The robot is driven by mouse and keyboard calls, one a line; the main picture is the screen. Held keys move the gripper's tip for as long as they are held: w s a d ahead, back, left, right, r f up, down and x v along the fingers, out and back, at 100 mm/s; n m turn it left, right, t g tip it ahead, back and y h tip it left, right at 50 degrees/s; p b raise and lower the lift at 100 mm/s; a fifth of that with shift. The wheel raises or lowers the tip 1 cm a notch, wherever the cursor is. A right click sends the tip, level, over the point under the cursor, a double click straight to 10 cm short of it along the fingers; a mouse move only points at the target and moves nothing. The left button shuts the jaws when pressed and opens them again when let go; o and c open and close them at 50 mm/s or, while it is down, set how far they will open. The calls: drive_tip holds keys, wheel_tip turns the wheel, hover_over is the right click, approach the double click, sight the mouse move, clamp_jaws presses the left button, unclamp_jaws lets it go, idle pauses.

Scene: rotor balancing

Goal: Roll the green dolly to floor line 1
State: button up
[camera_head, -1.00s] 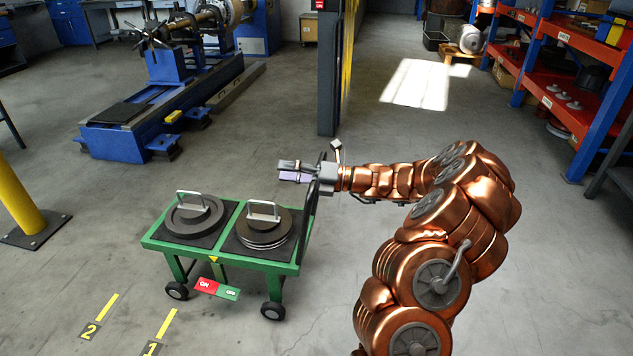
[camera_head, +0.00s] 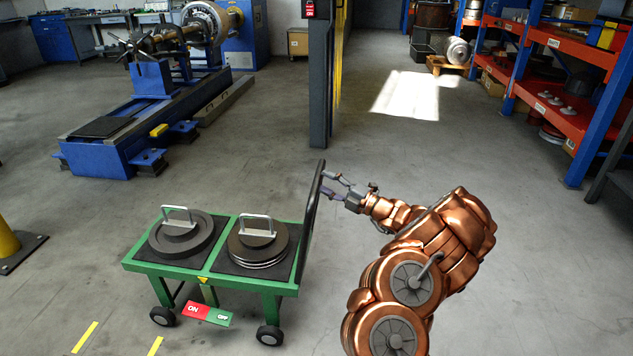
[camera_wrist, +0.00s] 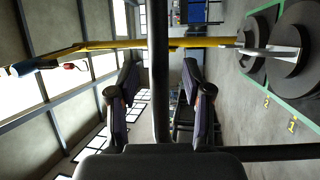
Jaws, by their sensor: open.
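The green dolly (camera_head: 245,283) stands on the floor in the head view, bearing two stacks of dark discs with pale handles (camera_head: 178,233) (camera_head: 262,241). Its dark upright push handle (camera_head: 313,213) is at its right end. My gripper (camera_head: 325,183) is open just right of that handle, fingers pointing at it. In the wrist view, a dark bar (camera_wrist: 160,70) runs between my open fingers; I cannot tell if they touch it. A red ON and green OFF pedal (camera_head: 207,314) sits low on the dolly's front. Floor line 1 (camera_head: 155,346) is a yellow stripe, its number cut off below the head view.
The line 2 stripe (camera_head: 85,337) lies left of line 1. A blue machine (camera_head: 110,150) stands behind the dolly, a dark post (camera_head: 319,80) beyond its handle, and a yellow post base (camera_head: 20,250) at far left. Shelves (camera_head: 570,110) line the right. Floor before the dolly is clear.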

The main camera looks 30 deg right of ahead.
sight(318, 179)
drive_tip(key=shift+b+x, duration=0.35)
drive_tip(key=shift+x, duration=1.4)
drive_tip(key=shift+c, duration=0.4)
clamp_jaws()
drive_tip(key=shift+s, duration=0.1)
